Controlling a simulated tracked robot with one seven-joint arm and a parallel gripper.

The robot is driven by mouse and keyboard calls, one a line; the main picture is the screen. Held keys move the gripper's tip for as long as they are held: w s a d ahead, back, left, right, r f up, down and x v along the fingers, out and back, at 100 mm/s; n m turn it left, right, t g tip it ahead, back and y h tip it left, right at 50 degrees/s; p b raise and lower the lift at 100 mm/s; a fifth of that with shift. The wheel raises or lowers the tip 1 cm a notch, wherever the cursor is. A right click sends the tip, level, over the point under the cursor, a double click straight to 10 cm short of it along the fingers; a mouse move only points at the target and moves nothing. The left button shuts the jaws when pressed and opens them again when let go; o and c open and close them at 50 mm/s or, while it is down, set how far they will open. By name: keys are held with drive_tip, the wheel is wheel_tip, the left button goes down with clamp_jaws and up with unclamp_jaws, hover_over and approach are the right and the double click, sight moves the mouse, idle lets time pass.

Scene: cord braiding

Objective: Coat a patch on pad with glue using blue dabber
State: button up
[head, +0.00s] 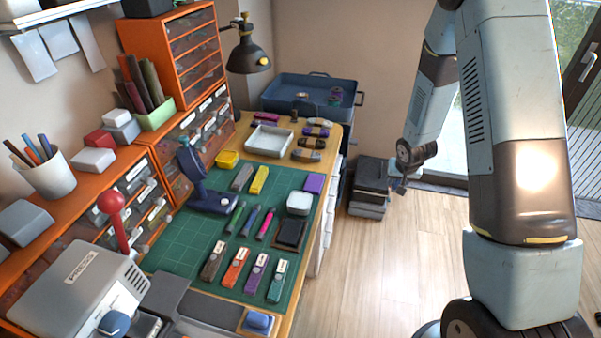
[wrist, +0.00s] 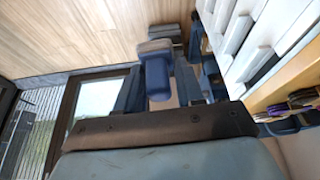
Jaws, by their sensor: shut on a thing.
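My gripper (head: 400,186) hangs over the floor, well right of the desk in the head view. In the wrist view its fingers (wrist: 160,92) are shut on a blue block-like thing with a greyish top, which looks like the blue dabber (wrist: 158,73). Its working face cannot be made out. A black pad in a dark frame (head: 290,234) lies on the right part of the green cutting mat (head: 185,243), far from my gripper. A white-topped square tub (head: 299,203) sits just behind the pad; whether it holds glue I cannot tell.
Several coloured tools lie on the mat. A blue stapler-like device (head: 208,195) stands at its back left, and a white tray (head: 269,140) lies behind. Dark boxes (head: 369,187) are stacked on the floor near my gripper.

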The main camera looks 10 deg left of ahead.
drive_tip(key=s+a+r, duration=0.2)
drive_tip(key=a+r, duration=0.1)
drive_tip(key=a, duration=0.6)
drive_tip(key=s+a+r, duration=0.3)
drive_tip(key=a, duration=0.5)
wheel_tip(320, 180, up, 4)
hover_over(302, 195)
drive_tip(key=s, duration=0.1)
drive_tip(key=shift+m, duration=0.3)
drive_tip(key=shift+a+f, duration=0.1)
drive_tip(key=shift+f, duration=2.7)
drive_tip(key=shift+s+f, duration=0.1)
drive_tip(key=shift+f, duration=0.4)
drive_tip(key=shift+r, duration=0.1)
wheel_tip(302, 195, up, 7)
idle(0.5)
